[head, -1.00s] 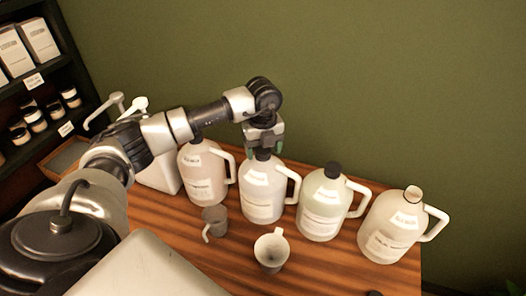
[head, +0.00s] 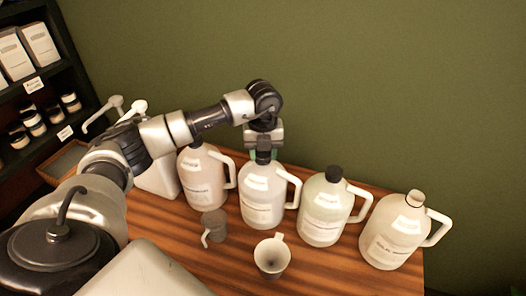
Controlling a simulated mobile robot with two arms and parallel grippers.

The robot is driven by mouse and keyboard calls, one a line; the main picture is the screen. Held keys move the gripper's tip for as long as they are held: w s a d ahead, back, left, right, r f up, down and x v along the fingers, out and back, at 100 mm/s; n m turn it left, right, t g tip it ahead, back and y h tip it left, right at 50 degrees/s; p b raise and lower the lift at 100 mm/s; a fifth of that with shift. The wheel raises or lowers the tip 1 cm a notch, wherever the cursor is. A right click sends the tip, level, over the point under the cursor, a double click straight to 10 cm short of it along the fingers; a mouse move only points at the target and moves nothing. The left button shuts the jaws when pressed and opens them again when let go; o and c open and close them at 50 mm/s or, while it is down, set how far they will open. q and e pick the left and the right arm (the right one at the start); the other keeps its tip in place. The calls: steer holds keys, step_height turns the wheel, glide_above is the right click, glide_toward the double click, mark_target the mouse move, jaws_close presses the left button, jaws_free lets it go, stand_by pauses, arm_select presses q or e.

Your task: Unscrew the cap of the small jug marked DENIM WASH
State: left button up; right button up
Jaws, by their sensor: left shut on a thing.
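Several white-handled jugs stand in a row on the wooden table. My left gripper (head: 263,155) points down over the second jug from the left (head: 262,196) and is shut on its dark cap (head: 263,158). The cap sits at the jug's neck; I cannot tell whether it is loose. The jug's label is too small to read, so I cannot tell which jug is marked DENIM WASH. The pinkish jug (head: 203,177) is at left, partly behind my arm. The greenish jug (head: 325,210) has a black cap. The rightmost jug (head: 393,235) has a pale top. My right gripper is not in view.
A dark grey cup (head: 214,225) and a white cup (head: 271,258) stand in front of the jugs on the table (head: 320,270). White pumps (head: 117,104) and a shelf of jars (head: 35,120) are at left. A green wall is behind.

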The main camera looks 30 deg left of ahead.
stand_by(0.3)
arm_select(q)
steer(key=n+p, duration=0.1)
steer(key=n, duration=0.2)
steer(key=n+p, duration=0.1)
steer(key=n, duration=0.3)
steer(key=shift+r, duration=0.1)
steer(key=n+p, duration=0.2)
steer(key=n, duration=0.4)
steer(key=shift+n+p, duration=0.3)
steer(key=shift+n, duration=0.6)
steer(key=o, duration=1)
